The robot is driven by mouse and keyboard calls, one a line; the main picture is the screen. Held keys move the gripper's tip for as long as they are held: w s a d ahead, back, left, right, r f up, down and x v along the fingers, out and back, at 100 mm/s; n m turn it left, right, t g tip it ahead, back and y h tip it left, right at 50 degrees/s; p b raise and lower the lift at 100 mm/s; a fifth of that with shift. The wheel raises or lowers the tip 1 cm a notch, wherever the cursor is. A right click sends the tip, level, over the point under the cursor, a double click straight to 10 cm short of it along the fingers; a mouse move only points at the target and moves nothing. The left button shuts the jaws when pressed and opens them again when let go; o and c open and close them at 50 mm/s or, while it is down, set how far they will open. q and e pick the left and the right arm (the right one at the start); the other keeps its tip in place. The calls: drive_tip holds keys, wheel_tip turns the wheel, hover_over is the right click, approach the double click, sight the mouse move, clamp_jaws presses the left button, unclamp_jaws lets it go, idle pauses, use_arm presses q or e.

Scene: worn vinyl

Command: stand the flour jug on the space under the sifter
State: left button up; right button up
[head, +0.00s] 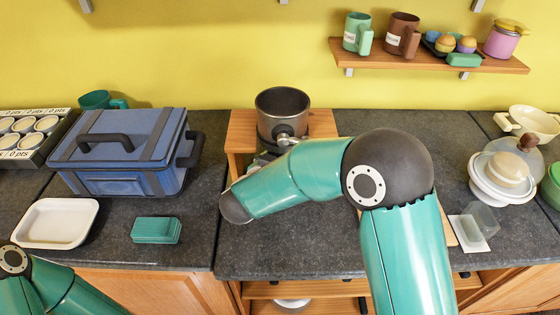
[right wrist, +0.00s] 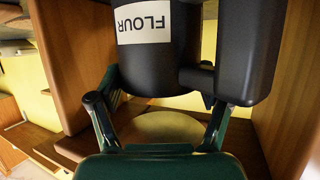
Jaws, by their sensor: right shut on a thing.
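The sifter, a dark metal cylinder (head: 282,104), sits on top of a wooden stand (head: 241,132). The flour jug (right wrist: 148,70) is black with a white FLOUR label and shows only in the right wrist view. It looks upright, between the wooden side walls of the stand (right wrist: 64,60). My right gripper (right wrist: 165,88) is shut on the jug. In the head view my right arm hides the jug and the opening. My left gripper is out of view.
A blue box (head: 125,150), white tray (head: 55,222) and teal block (head: 156,230) are left of the stand. A white domed dish (head: 500,185) and clear container (head: 482,220) are at right. A shelf (head: 430,56) with mugs hangs above. The counter front centre is clear.

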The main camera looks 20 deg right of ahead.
drive_tip(key=shift+f, duration=0.4)
drive_tip(key=o, duration=1.2)
drive_tip(key=shift+s+a, duration=0.1)
drive_tip(key=shift+s, duration=0.05)
drive_tip(key=shift+p+v, duration=1.55)
drive_tip(key=shift+v, duration=2.3)
drive_tip(key=shift+r, duration=0.1)
drive_tip(key=v, duration=1.2)
